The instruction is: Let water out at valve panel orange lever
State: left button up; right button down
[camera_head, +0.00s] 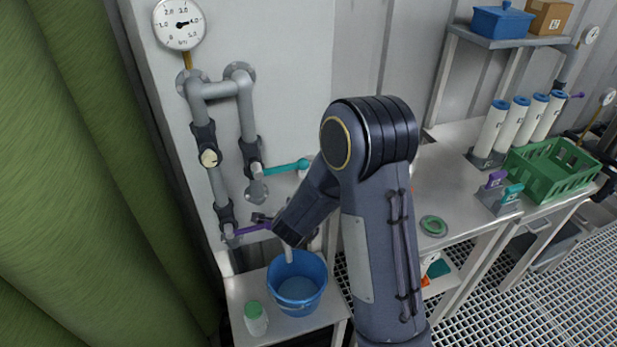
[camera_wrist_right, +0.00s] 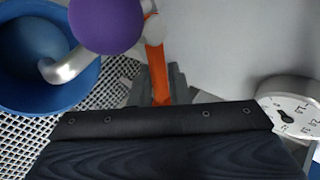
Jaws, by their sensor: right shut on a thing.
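The orange lever (camera_wrist_right: 155,60) shows in the right wrist view, pointing up from the dark gripper body. My right gripper (camera_wrist_right: 158,88) has grey fingers on both sides of the lever and is shut on it. In the head view my right arm hides the lever and most of the gripper. A purple lever (camera_head: 250,228) sits low on the pipework; a purple ball knob (camera_wrist_right: 106,22) is close to the wrist camera. A teal lever (camera_head: 284,168) is higher up. A blue bucket (camera_head: 318,268) stands below with pale blue content at its bottom. My left gripper is out of view.
A round gauge (camera_head: 180,24) is at the top of the pipes. A green-capped bottle (camera_head: 256,320) stands beside the bucket on a low stand (camera_head: 240,290). A bench to the right holds white cylinders (camera_head: 490,130) and a green crate (camera_head: 560,182). A green curtain (camera_head: 70,180) hangs left.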

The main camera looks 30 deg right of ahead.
jog(key=n+y+b, duration=0.1)
jog(key=w+d+n+b, duration=0.1)
jog(key=b, duration=0.1)
jog(key=n+t+y+b, duration=0.1)
jog(key=shift+w+d+r+n+y+b, duration=0.1)
jog(key=shift+w+d+n+y+b, duration=0.05)
jog(key=shift+d+n+y+b, duration=0.2)
jog(key=c, duration=1.5)
grip_release()
jog(key=shift+d, duration=0.1)
jog(key=shift+o, duration=0.6)
jog(key=shift+a, duration=0.2)
